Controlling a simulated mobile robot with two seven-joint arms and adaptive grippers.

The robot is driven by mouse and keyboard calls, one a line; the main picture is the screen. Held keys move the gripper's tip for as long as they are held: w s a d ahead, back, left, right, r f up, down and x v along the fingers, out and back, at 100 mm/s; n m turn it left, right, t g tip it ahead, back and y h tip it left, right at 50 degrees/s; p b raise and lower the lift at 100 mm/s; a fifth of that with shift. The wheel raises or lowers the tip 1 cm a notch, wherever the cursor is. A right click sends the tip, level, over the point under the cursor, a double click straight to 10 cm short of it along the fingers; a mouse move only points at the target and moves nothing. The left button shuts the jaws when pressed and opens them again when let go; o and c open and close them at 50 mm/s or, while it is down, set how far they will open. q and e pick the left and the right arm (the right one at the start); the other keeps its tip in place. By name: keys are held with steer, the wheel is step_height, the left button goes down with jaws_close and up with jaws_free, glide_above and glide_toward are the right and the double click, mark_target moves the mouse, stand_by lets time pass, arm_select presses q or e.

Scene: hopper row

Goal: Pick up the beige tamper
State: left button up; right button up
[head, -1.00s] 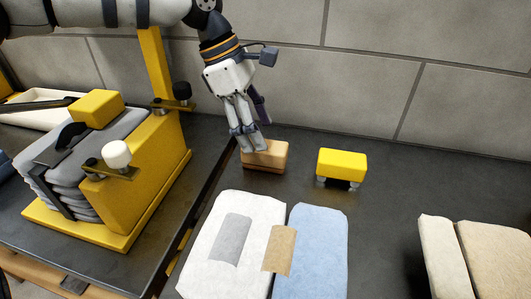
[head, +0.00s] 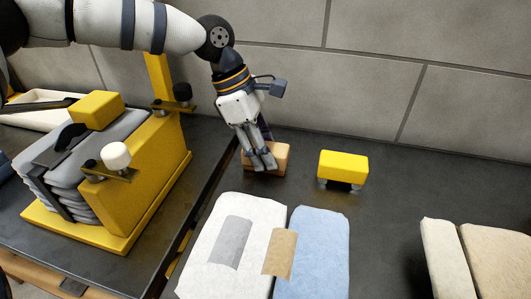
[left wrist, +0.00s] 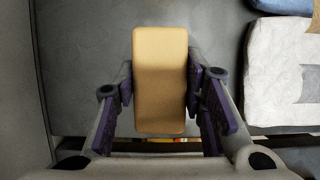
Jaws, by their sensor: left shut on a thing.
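The beige tamper (head: 283,160) is a small tan block on the dark worktop near the back wall. My left gripper (head: 264,163) comes down on it from above, and its fingers cover part of the block in the head view. In the left wrist view the tamper (left wrist: 160,80) lies lengthwise between the purple finger pads of my left gripper (left wrist: 160,88), one pad at each long side. The gripper is shut on it. The tamper appears to rest on the worktop; its underside is hidden. My right gripper is in neither view.
A yellow block on small feet (head: 343,168) stands just right of the tamper. White (head: 210,262) and blue (head: 318,250) sheets lie in front. A yellow frame with grey folded stacks (head: 140,195) stands at left. Beige slabs (head: 500,260) lie at right. The wall is close behind.

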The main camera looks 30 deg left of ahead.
arm_select(q)
step_height(320, 180, up, 3)
steer(key=shift+f, duration=0.1)
steer(key=s+a+r+p, duration=0.1)
steer(key=s+r+p, duration=0.3)
steer(key=s+r, duration=0.6)
steer(key=s, duration=0.4)
steer(key=shift+p, duration=0.3)
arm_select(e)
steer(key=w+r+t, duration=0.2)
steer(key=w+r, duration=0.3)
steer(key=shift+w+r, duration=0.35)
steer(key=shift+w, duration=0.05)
arm_select(q)
steer(key=o, duration=0.4)
steer(key=shift+r, duration=0.1)
steer(key=c, duration=0.4)
